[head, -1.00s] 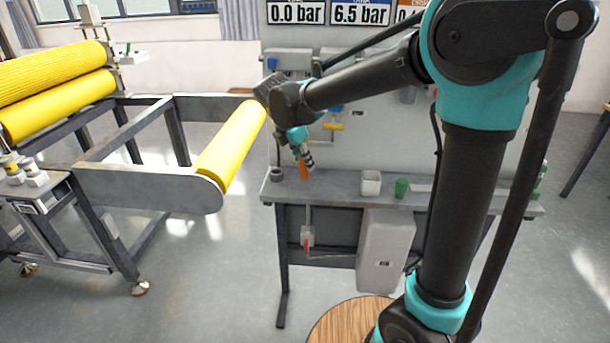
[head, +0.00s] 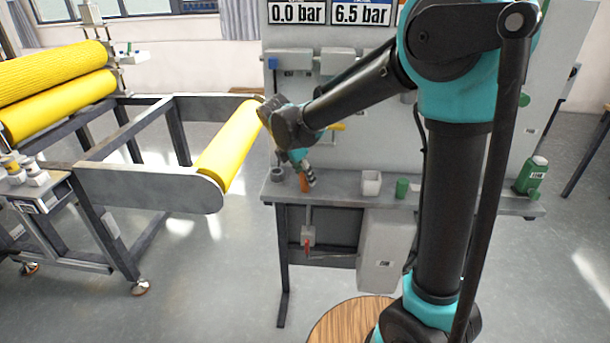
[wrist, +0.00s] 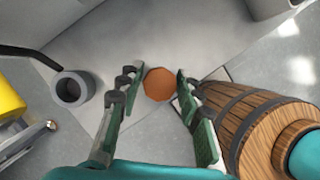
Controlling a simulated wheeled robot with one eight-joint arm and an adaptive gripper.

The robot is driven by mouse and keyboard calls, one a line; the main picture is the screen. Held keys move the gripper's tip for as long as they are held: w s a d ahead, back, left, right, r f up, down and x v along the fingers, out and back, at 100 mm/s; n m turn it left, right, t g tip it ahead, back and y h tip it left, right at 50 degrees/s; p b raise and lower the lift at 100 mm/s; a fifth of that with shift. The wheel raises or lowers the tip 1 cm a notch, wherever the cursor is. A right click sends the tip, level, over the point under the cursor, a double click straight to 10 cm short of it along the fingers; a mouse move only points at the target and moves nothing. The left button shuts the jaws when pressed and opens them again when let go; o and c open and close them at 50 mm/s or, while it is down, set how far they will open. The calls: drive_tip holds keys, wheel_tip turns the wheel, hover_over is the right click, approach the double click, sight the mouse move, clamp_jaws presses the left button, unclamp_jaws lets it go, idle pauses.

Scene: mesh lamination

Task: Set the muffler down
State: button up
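The muffler is a small orange-brown piece (head: 304,183) at the left part of the grey bench (head: 335,198). In the wrist view the muffler (wrist: 159,84) shows end-on as a roundish shape between my fingertips. My gripper (head: 309,178) points down at it, and one finger covers part of its right side in the head view.
A grey ring-shaped cup (head: 277,174) stands left of the muffler; it also shows in the wrist view (wrist: 71,89). A yellow roller (head: 231,143) is close on the left.

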drive_tip(key=shift+o, duration=0.4)
drive_tip(key=v, duration=1.2)
drive_tip(key=s+d+f+m+y, duration=0.1)
drive_tip(key=s+d+f+m, duration=0.1)
drive_tip(key=d+f+m, duration=0.45)
drive_tip(key=s+d+f+m+y, duration=0.1)
drive_tip(key=s+d+f+m, duration=0.25)
drive_tip(key=d+m, duration=0.6)
drive_tip(key=s+d+f+m+t+y, duration=0.1)
drive_tip(key=s+d+f+m, duration=0.8)
drive_tip(key=d, duration=0.3)
drive_tip(key=shift+s+f+m, duration=0.3)
drive_tip(key=shift+f+m, duration=0.25)
drive_tip(key=shift+m, duration=0.25)
